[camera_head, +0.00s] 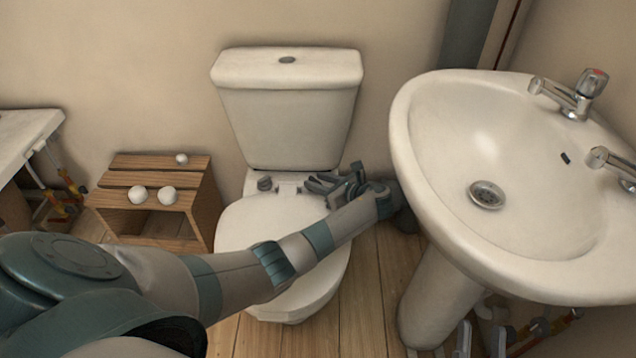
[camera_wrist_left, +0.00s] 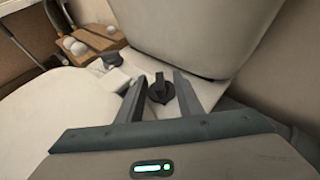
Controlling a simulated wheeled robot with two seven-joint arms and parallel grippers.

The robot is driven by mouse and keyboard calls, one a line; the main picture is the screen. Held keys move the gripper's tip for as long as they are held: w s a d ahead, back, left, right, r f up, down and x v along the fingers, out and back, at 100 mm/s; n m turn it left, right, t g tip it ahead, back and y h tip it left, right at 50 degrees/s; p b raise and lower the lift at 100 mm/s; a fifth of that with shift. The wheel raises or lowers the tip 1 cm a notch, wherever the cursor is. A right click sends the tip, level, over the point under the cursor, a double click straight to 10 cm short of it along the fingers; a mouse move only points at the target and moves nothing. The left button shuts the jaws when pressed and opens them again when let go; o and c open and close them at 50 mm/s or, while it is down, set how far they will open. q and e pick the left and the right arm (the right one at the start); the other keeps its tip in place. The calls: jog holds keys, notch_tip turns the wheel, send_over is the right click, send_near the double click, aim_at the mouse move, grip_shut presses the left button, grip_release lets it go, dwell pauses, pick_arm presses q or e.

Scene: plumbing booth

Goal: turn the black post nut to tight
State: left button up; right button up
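The black post nut (camera_wrist_left: 160,92) has a raised wing and sits on the white ledge behind the toilet bowl. In the left wrist view it stands between the two fingers of my left gripper (camera_wrist_left: 157,84). The fingers are apart, with a visible gap on each side of the nut. In the head view my left gripper (camera_head: 322,186) is low over the right side of that ledge and hides this nut. A second dark post nut (camera_head: 265,183) is on the ledge's left side; it also shows in the left wrist view (camera_wrist_left: 111,62).
The toilet tank (camera_head: 288,110) rises just behind the ledge, and the bowl (camera_head: 270,225) lies in front. The sink (camera_head: 420,190) stands close on the right. A wooden stool (camera_head: 205,195) with white balls is at the left. Floorboards between toilet and sink are clear.

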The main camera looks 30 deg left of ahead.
pick_arm(q)
jog(key=shift+a, duration=0.1)
grip_shut()
dwell(0.4)
